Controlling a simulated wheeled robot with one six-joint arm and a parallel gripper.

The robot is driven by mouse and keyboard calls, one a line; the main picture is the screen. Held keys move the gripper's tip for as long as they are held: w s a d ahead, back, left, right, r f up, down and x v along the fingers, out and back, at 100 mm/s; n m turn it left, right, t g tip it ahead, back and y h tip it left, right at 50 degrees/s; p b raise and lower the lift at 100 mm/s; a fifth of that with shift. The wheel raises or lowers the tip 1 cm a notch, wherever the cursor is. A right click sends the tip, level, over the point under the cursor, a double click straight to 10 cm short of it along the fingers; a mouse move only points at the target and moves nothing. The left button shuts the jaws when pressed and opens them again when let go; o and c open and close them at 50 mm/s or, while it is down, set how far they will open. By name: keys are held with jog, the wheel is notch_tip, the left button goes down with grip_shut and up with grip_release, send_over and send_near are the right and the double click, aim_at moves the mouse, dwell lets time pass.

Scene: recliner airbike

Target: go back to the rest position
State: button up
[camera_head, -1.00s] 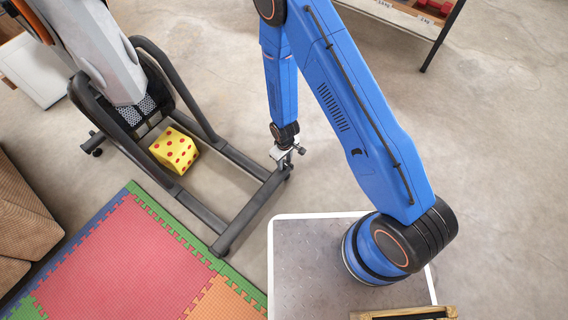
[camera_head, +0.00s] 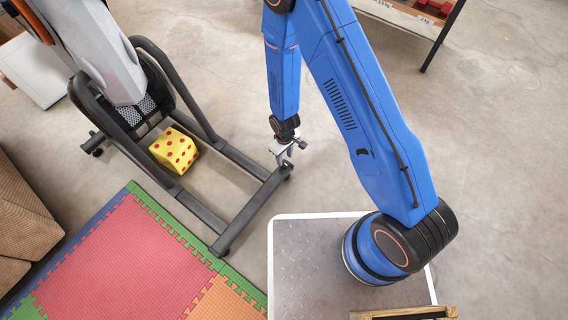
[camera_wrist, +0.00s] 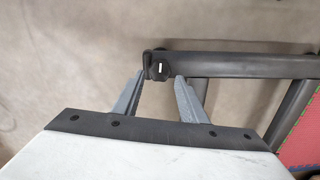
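My gripper (camera_head: 283,160) hangs from my blue arm above the floor, by the right end of the black exercise frame's foot bar. In the wrist view my gripper (camera_wrist: 160,92) shows two grey fingers standing apart with nothing between them. The end of the frame's bar (camera_wrist: 220,65) lies just beyond the fingertips. I cannot tell how far below the fingers it is. The same black frame (camera_head: 240,209) stands at the left in the head view.
A yellow die with red dots (camera_head: 175,150) sits inside the black frame. A foam mat (camera_head: 125,260) lies at the lower left, beside a brown cushioned seat (camera_head: 25,225). A shelf (camera_head: 415,18) stands at the top right. The floor at the right is clear.

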jog(key=shift+r, duration=0.4)
dwell(0.3)
jog(key=shift+w+r, duration=0.2)
jog(key=shift+r, duration=0.15)
jog(key=w+d+r+m+t, duration=0.15)
jog(key=d+r, duration=0.25)
jog(key=r, duration=0.9)
jog(key=w+d+r+m, duration=0.2)
jog(key=w+d+r, duration=0.15)
jog(key=r, duration=0.95)
jog(key=s+d+r+m+t, duration=0.1)
jog(key=s+d+r, duration=0.2)
jog(key=d+r, duration=0.35)
jog(key=s+d+r+m, duration=0.1)
jog(key=s+d+r, duration=0.2)
jog(key=r, duration=0.7)
jog(key=s+d+r+m+t, duration=0.1)
jog(key=s+d+r, duration=0.4)
jog(key=s, duration=0.5)
jog(key=s+d+r+m+t, duration=0.1)
jog(key=s+d+r+m, duration=0.1)
jog(key=s+d+r, duration=0.3)
jog(key=s+r, duration=0.3)
jog(key=s, duration=0.2)
jog(key=shift+r, duration=0.3)
